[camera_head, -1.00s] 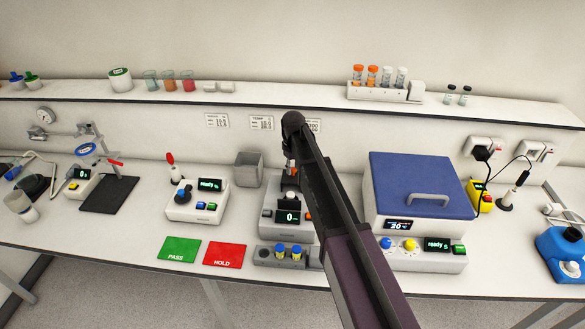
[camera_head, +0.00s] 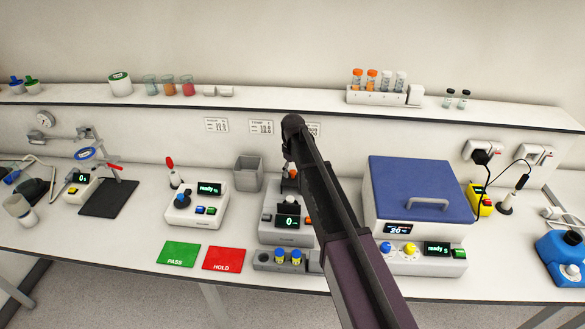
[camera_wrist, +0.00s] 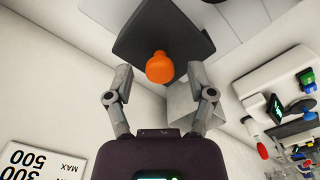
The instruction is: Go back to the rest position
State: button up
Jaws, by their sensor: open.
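My gripper (camera_wrist: 159,72) is open in the wrist view, its two fingers apart on either side of an orange rounded knob or cap (camera_wrist: 158,67). The orange piece stands in front of a dark plate (camera_wrist: 138,30); whether a finger touches it I cannot tell. In the head view my arm reaches over the bench to the middle instrument (camera_head: 287,238), whose display reads 0, and the gripper is mostly hidden there.
A grey bin (camera_head: 248,172) stands left of the middle instrument. A blue-lidded box (camera_head: 420,185) stands to the right. Two blue-and-yellow-capped vials sit in a front rack (camera_head: 264,257), beside the red HOLD mat (camera_head: 223,258) and green PASS mat (camera_head: 178,254). A shelf (camera_head: 300,103) runs above.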

jog(key=s+d+f+m+b, duration=0.2)
jog(key=s+d+m, duration=0.2)
jog(key=s+d, duration=0.7)
jog(key=s+d+f+m+b, duration=0.1)
jog(key=s+d+m, duration=0.3)
jog(key=s+d, duration=0.7)
jog(key=s, duration=0.5)
jog(key=shift+d+f+m+b, duration=0.3)
jog(key=shift+d+f+b, duration=0.05)
jog(key=shift+b, duration=0.05)
dwell(0.7)
jog(key=shift+a, duration=0.1)
